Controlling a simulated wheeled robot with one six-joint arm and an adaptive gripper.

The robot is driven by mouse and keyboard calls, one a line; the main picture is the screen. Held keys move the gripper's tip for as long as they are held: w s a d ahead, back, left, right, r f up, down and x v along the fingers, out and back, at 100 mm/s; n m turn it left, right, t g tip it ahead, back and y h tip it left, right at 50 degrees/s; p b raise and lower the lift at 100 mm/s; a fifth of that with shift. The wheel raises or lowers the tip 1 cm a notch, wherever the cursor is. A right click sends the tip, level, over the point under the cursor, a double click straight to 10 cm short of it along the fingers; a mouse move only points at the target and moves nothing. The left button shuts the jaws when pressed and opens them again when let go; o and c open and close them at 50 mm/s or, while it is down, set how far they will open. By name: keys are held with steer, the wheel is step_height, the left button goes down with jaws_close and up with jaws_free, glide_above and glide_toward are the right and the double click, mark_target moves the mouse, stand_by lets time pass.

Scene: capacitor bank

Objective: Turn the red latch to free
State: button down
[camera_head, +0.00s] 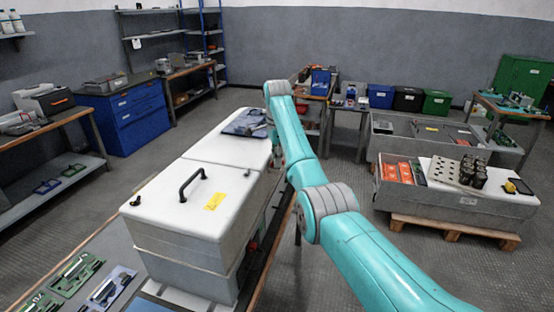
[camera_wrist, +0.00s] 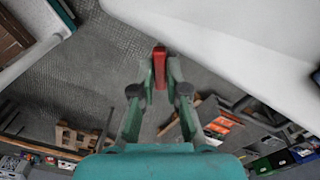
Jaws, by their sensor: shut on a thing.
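A red latch (camera_wrist: 160,54) shows in the wrist view beside the edge of a white surface (camera_wrist: 235,45). My gripper (camera_wrist: 161,74) has its two green fingers closed on the latch, one on each side. The fingers cover part of the latch, and its exact angle is hard to tell. In the head view, a white box (camera_head: 160,213) with a black handle (camera_head: 190,184) and a yellow label (camera_head: 215,201) stands on a bench. My arm reaches along the box's right side. My gripper and the held latch cannot be made out there.
A dark blue tray (camera_head: 245,122) lies on the box's far end. To the right, a grey crate (camera_head: 460,205) stands on a wooden pallet (camera_head: 455,233). The floor between is open.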

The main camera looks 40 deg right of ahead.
steer(key=n, duration=0.5)
steer(key=shift+n, duration=0.4)
steer(key=n, duration=0.5)
steer(key=shift+n, duration=0.3)
stand_by(0.3)
steer(key=c, duration=1.5)
jaws_free()
steer(key=shift+o, duration=0.2)
